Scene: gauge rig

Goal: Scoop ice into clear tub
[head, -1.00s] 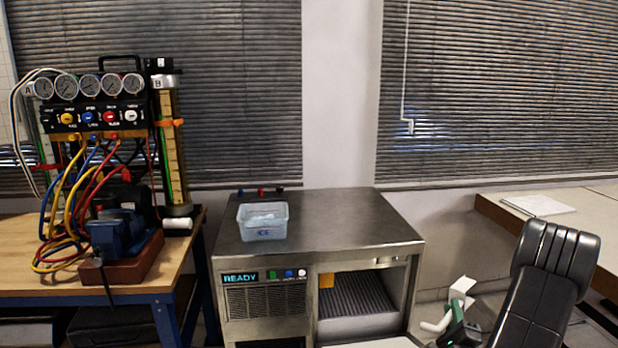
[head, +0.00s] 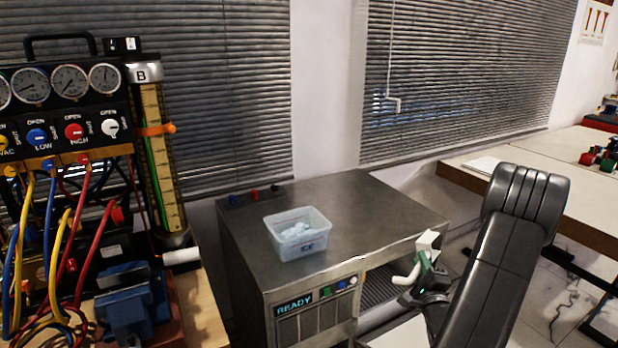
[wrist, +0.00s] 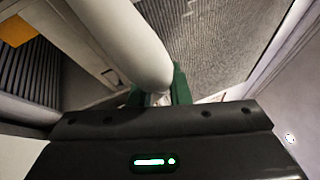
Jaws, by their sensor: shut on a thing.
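The clear tub (head: 284,244) stands upright on the steel top of the ice machine (head: 350,205). Whitish lumps of ice (head: 297,228) show inside the tub. My gripper (head: 424,270) is to the right of the tub, beside the machine's right front side. In the wrist view the scoop's thick white handle (wrist: 125,40) runs between the green fingers of my gripper (wrist: 158,97). The scoop's inside is hidden, so I cannot tell whether it holds ice.
The machine's ridged bin (head: 378,290) is partly hidden by my arm; ridged surfaces also show in the wrist view. A gauge rig (head: 65,110) with hoses stands close on the left. Another table (head: 560,165) is at right. The machine top around the tub is clear.

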